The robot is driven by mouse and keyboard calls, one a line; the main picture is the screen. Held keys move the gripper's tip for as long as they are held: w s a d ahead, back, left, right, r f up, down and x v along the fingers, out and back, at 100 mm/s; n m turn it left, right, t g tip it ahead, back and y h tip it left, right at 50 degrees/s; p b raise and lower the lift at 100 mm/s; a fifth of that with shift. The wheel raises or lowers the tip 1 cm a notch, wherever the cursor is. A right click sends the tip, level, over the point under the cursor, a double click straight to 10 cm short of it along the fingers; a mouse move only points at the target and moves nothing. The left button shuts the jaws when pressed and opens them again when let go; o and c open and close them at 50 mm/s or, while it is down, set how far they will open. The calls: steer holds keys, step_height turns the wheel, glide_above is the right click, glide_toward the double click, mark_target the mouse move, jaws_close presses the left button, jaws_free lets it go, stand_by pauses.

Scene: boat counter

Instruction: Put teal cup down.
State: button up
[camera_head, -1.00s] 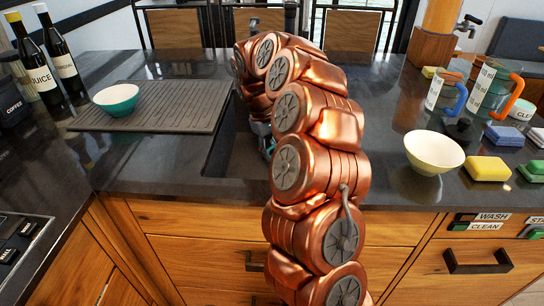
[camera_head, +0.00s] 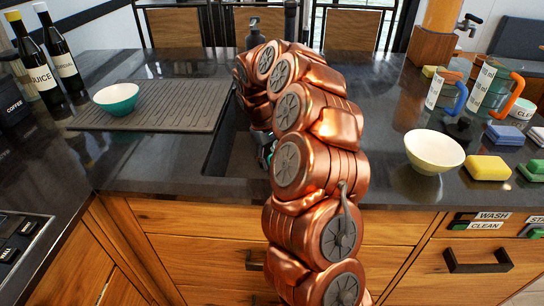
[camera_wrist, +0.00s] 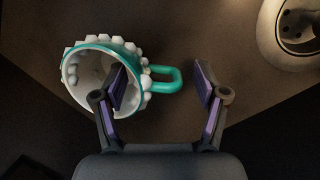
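The teal cup (camera_wrist: 103,78) shows in the wrist view, teal outside and pale inside, with white foam-like lumps around its rim and sides. Its mouth faces left and toward the camera, so it looks tilted or lying over. Its teal handle (camera_wrist: 168,79) points right. My gripper (camera_wrist: 160,85) is open around the cup's handle side: the left finger overlaps the cup's mouth, and the right finger is just past the handle with a gap. I cannot tell whether the left finger touches the cup.
A sink (camera_head: 226,160) lies behind my arm. A teal bowl (camera_head: 117,98) stands on the grey drying mat (camera_head: 165,112) at left. At right are a cream bowl (camera_head: 434,152), a yellow sponge (camera_head: 488,168) and clear mugs (camera_head: 490,90). A pale round part with holes (camera_wrist: 297,25) shows in the wrist view.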

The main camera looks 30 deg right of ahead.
steer(key=v, duration=1.2)
steer(key=shift+r, duration=0.2)
stand_by(0.4)
